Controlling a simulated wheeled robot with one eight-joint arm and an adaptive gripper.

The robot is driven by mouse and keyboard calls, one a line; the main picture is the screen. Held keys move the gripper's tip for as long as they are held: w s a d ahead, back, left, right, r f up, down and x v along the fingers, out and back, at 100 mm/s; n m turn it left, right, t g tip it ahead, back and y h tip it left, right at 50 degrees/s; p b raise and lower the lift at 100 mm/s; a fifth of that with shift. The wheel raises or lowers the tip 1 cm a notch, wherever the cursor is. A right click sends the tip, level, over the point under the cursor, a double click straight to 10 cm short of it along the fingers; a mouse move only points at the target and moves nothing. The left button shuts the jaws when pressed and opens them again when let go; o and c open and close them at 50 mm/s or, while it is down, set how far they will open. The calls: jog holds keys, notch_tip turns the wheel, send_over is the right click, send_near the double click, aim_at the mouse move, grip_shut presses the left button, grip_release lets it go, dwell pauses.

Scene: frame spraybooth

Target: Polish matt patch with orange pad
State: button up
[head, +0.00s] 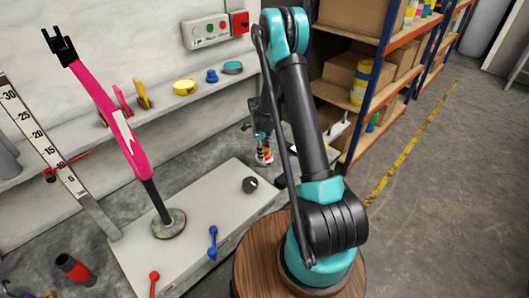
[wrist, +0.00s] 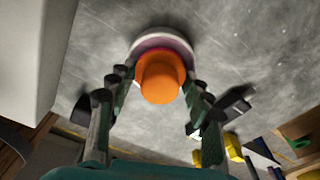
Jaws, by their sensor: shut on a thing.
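My gripper (head: 262,138) hangs over the floor just past the right end of the grey bench, behind my arm's upper link. It is shut on the orange pad (head: 265,157). In the wrist view the pad's orange knob (wrist: 160,77) sits between the two fingers, with a pale and purple disc beyond it. A pink frame part (head: 110,105) stands tilted on a round-footed stand on the bench, well left of my gripper and apart from it. A pale area (head: 123,132) shows on the pink tube; I cannot tell whether it is the matt patch.
The grey bench (head: 210,205) carries a black knob (head: 250,184), a blue handle (head: 213,242) and a red handle (head: 154,281). A wall ledge holds a yellow pad (head: 184,87) and other coloured pads. A ruler (head: 55,155) leans at left. Shelving (head: 375,65) stands at right.

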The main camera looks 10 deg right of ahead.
aim_at(266, 150)
jog(key=shift+r, duration=3.45)
